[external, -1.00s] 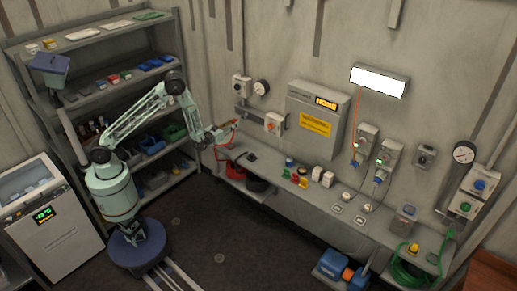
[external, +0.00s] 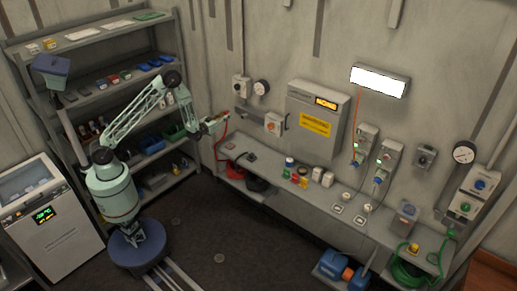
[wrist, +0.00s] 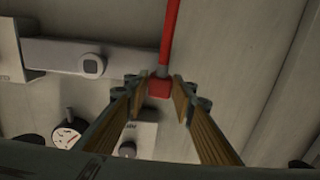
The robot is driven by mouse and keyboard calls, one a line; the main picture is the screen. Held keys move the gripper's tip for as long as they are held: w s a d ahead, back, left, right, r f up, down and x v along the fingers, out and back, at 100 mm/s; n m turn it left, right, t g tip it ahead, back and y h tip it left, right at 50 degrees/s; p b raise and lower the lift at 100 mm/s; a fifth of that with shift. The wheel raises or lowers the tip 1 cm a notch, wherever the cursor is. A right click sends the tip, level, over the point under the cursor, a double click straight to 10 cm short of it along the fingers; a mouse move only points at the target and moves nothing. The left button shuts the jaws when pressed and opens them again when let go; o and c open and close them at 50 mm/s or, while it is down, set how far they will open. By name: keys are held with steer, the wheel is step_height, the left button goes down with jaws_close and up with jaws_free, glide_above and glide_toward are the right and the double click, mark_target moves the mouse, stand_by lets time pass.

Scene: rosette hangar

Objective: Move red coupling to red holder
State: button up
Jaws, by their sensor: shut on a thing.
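The red coupling (wrist: 159,88) is a small red block with a grey collar and a red hose (wrist: 170,35) running from it. My gripper (wrist: 160,92) is shut on the coupling, which sits between the fingertips in the wrist view. In the external view, my gripper (external: 222,118) is in the air above the left end of the bench, near the wall. The coupling is too small there to make out well. The red hose (external: 217,142) hangs from the gripper down towards the bench. I cannot clearly pick out a red holder.
A grey wall bar (wrist: 65,56) with a square knob is beside the gripper in the wrist view. A gauge (external: 261,87) and a grey switch box with a red knob (external: 274,124) are on the wall nearby. Shelves (external: 160,100) stand left; the bench (external: 265,177) holds small items.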

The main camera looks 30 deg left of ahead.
steer(key=w+a+n+y+b, duration=0.1)
steer(key=w+a, duration=0.2)
steer(key=a, duration=1.7)
steer(key=w+a+r+y+b, duration=0.1)
steer(key=w+a, duration=0.3)
steer(key=a, duration=1.5)
steer(key=shift+w+a+n+y+b, duration=0.15)
steer(key=shift+a+n+y+b, duration=0.25)
steer(key=shift+b, duration=0.15)
steer(key=shift+a, duration=0.1)
